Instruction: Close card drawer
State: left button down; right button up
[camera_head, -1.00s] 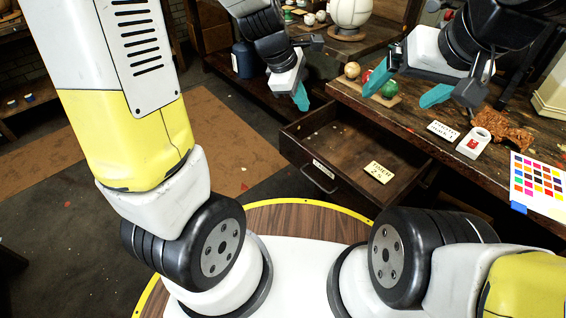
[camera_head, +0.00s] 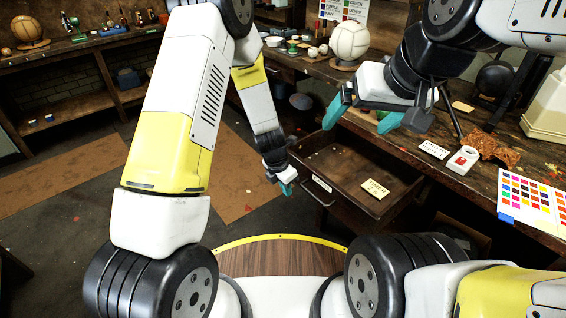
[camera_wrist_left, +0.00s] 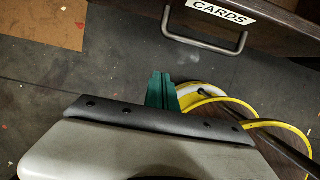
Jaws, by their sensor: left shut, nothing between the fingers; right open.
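The card drawer (camera_head: 335,203) stands open under the workbench, with a handle and a label on its front. A small lettered card (camera_head: 375,188) lies inside it. In the left wrist view the drawer front (camera_wrist_left: 283,32) shows a "CARDS" label and a metal handle (camera_wrist_left: 205,44). My left gripper (camera_head: 287,189) is shut and empty, just left of the drawer front; its teal fingers (camera_wrist_left: 161,90) are together below the handle in the wrist view, apart from it. My right gripper (camera_head: 360,118) is open and empty above the bench edge, behind the drawer.
A pale ball (camera_head: 349,38) stands further back.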

pick_arm(q)
jog(key=shift+w+d+f, duration=0.25)
jog(key=shift+w+d, duration=0.2)
jog(key=shift+d, duration=0.15)
jog(key=shift+w+d+f, duration=0.3)
jog(key=shift+w+d, duration=0.2)
jog(key=shift+d, duration=0.1)
jog(key=shift+w+d+f, duration=0.25)
jog(key=shift+w+d, duration=0.2)
jog(key=shift+d, duration=0.15)
